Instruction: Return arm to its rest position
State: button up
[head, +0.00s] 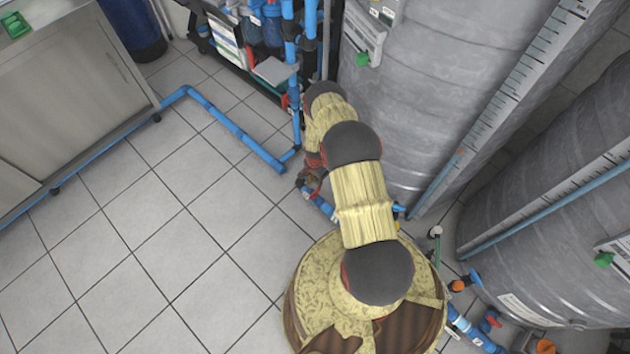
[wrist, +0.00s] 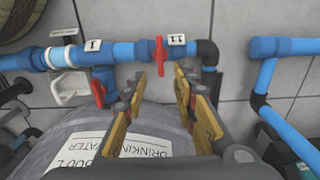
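My arm (head: 362,205) reaches out from my base over the floor toward the blue pipes beside the large grey tank (head: 440,90). In the head view my gripper is mostly hidden by the arm, low near the pipework. In the wrist view my gripper (wrist: 161,80) is open, its two yellow-padded fingers apart with nothing between the pads. A red valve handle (wrist: 160,55) on a blue pipe (wrist: 128,52) appears just beyond the fingertips, upright between them. I cannot tell whether a finger touches it.
A second red handle (wrist: 97,92) hangs left of the fingers. A "DRINKING WATER" label (wrist: 145,148) lies below on a tank. A metal cabinet (head: 70,90) stands left, a second grey tank (head: 560,210) right. The tiled floor (head: 150,240) at left is clear.

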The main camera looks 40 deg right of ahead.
jog(key=shift+r, duration=0.3)
dwell(0.5)
